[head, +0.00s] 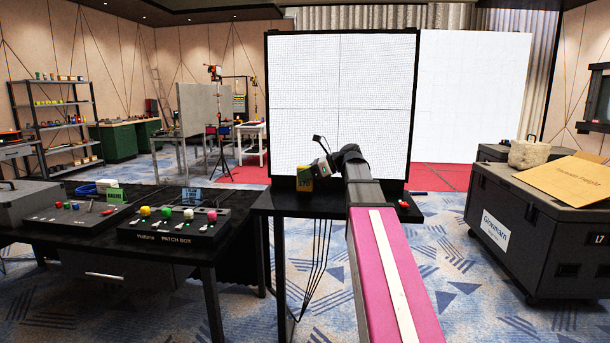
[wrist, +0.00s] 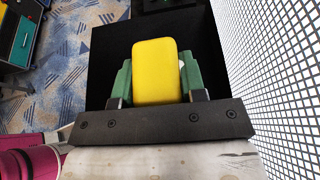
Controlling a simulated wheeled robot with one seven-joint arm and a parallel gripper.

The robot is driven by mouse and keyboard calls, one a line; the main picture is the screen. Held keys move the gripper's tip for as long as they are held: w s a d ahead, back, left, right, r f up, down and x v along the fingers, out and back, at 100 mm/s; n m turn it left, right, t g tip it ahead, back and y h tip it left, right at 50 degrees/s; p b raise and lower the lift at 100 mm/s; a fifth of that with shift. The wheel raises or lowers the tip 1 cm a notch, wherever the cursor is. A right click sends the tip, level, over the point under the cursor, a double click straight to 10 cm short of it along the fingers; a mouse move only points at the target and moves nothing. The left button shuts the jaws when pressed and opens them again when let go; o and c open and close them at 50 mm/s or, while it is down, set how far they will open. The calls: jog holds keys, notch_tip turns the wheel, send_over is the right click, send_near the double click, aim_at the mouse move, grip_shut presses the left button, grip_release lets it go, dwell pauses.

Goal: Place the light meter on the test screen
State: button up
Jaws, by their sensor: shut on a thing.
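My gripper (wrist: 158,88) is shut on a yellow block-shaped thing, the light meter (wrist: 155,70), held between green finger pads in the wrist view. In the head view the yellow light meter (head: 304,184) shows small at the end of my arm, just in front of the lower left of the test screen. The test screen (head: 340,80) is a large upright white panel with a fine grid and a black frame. In the wrist view its gridded face (wrist: 280,70) runs along the right side, apart from the meter. The meter's front face is hidden.
The screen stands on a black table (head: 280,203) with cables hanging below. A desk at left holds a patch box (head: 175,230) with coloured knobs. A dark flight case (head: 535,225) with a cardboard folder (head: 572,178) stands at right. Patterned carpet lies open between.

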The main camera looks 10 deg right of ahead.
jog(key=shift+f, duration=0.15)
jog(key=o, duration=1)
jog(key=shift+d+r, duration=0.2)
jog(key=shift+r, duration=0.05)
jog(key=v, duration=1.1)
jog(key=shift+s+d+r, duration=0.1)
jog(key=shift+s+d, duration=0.05)
jog(key=shift+d, duration=0.15)
